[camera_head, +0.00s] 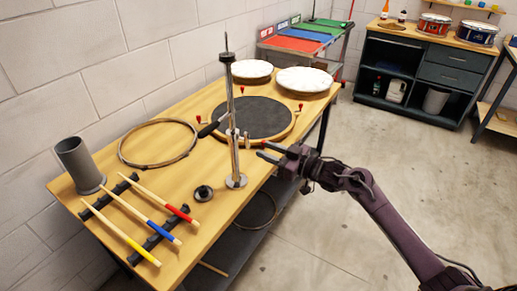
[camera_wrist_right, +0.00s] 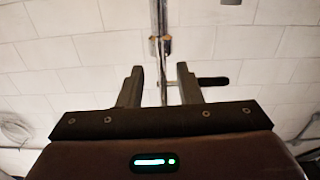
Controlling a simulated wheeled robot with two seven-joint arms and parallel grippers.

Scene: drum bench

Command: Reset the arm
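My right gripper (camera_head: 258,149) reaches in from the right and stands open, its fingertips close to the upright metal stand (camera_head: 233,140) on the bench. In the right wrist view, the two fingers of my right gripper (camera_wrist_right: 159,82) are apart with nothing clamped between them. The chrome pole (camera_wrist_right: 160,55) shows in the gap and beyond it; I cannot tell whether its lower part lies between the fingers. A short black handle (camera_wrist_right: 213,81) sticks out right of the pole. My left gripper is in neither view.
The wooden bench (camera_head: 225,219) holds a grey cylinder (camera_head: 78,163), three coloured sticks on racks, a hoop (camera_head: 157,163), a dark round pad (camera_head: 250,117) and two white drumheads (camera_head: 304,80). A dark cabinet (camera_head: 414,77) stands at the back right. The floor (camera_head: 425,185) on the right is clear.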

